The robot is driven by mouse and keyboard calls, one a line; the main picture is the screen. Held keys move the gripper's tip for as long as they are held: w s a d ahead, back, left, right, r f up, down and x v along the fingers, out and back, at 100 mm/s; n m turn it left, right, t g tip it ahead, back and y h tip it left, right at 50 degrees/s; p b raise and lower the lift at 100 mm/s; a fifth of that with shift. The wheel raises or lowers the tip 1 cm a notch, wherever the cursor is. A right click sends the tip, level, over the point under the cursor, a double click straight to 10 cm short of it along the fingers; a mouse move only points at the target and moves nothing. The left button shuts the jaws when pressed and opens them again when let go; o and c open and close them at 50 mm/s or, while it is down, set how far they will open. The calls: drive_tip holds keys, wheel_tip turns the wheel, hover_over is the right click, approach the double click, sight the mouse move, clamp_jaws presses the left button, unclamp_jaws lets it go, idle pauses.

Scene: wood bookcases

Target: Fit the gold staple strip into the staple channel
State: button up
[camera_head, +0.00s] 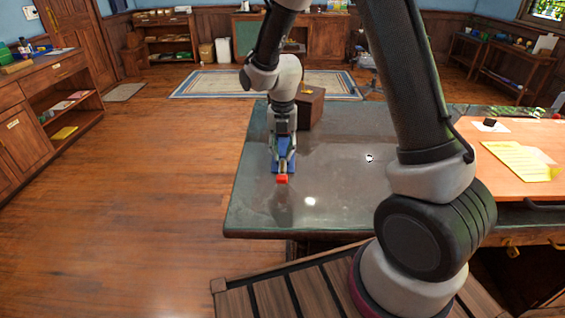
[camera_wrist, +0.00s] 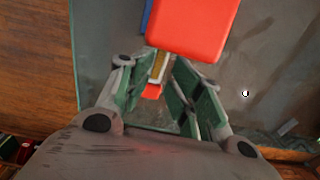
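A blue stapler with red parts (camera_head: 282,179) sits on the dark table, under my gripper (camera_head: 284,149). In the wrist view a large red part (camera_wrist: 195,25) fills the top, with a blue edge (camera_wrist: 147,16) at its left. The gold staple strip (camera_wrist: 159,67) shows below the red part, lying along a pale narrow channel with a small red end (camera_wrist: 152,91). My gripper (camera_wrist: 163,62) has its fingers spread on both sides of the strip, with a visible gap at the right. Whether the strip is fully seated is hidden.
The dark table (camera_head: 340,175) is mostly clear around the stapler. A brown wooden box (camera_head: 312,108) stands behind it, close to my arm. A small black-and-white item (camera_head: 369,158) lies to the right. A wooden board (camera_head: 500,180) with yellow papers (camera_head: 520,161) is farther right.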

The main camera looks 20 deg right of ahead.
sight(283, 166)
drive_tip(key=s+d+r+m, duration=0.2)
drive_tip(key=r+m, duration=0.1)
drive_tip(key=r, duration=0.2)
drive_tip(key=s+d+r+m+t, duration=0.1)
drive_tip(key=s+d+r+m, duration=0.15)
drive_tip(key=r, duration=0.35)
drive_tip(key=s+d+r+m, duration=0.1)
drive_tip(key=r+m, duration=0.2)
drive_tip(key=r, duration=0.2)
drive_tip(key=s+d+r+m+t, duration=0.1)
drive_tip(key=s+d+r+m, duration=0.1)
drive_tip(key=s+m, duration=0.5)
drive_tip(key=s+d+r+m+t, duration=0.1)
drive_tip(key=s+d+r+m, duration=0.2)
drive_tip(key=s+m, duration=0.4)
drive_tip(key=s+d+r+m+t, duration=0.1)
drive_tip(key=s+d+r+m, duration=0.1)
drive_tip(key=s+d+m, duration=0.2)
drive_tip(key=s+m, duration=0.3)
drive_tip(key=m, duration=0.2)
drive_tip(key=shift+d+r+m, duration=0.2)
drive_tip(key=shift+r+m, duration=0.15)
drive_tip(key=shift+r, duration=0.05)
